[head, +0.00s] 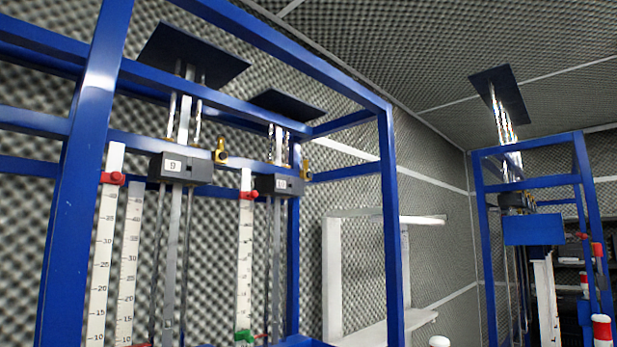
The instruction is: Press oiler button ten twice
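Two dark boxes hang on vertical rods inside a blue frame (384,200). The nearer box (180,168) carries a white label that reads 9. The farther box (278,185) carries a small label that looks like 10, though it is tiny. A brass fitting (306,167) sits at the right of the farther box, and another brass fitting (220,152) sits beside the box marked 9. I cannot tell which part is an oiler button. Neither of my grippers is in view.
White scales (101,250) with red clamps stand left of the rods. Dark square plates (192,55) top the rods. A white shelf frame (334,270) stands behind. A second blue frame (480,240) with red-and-white posts (601,330) is at right. Foam walls enclose the room.

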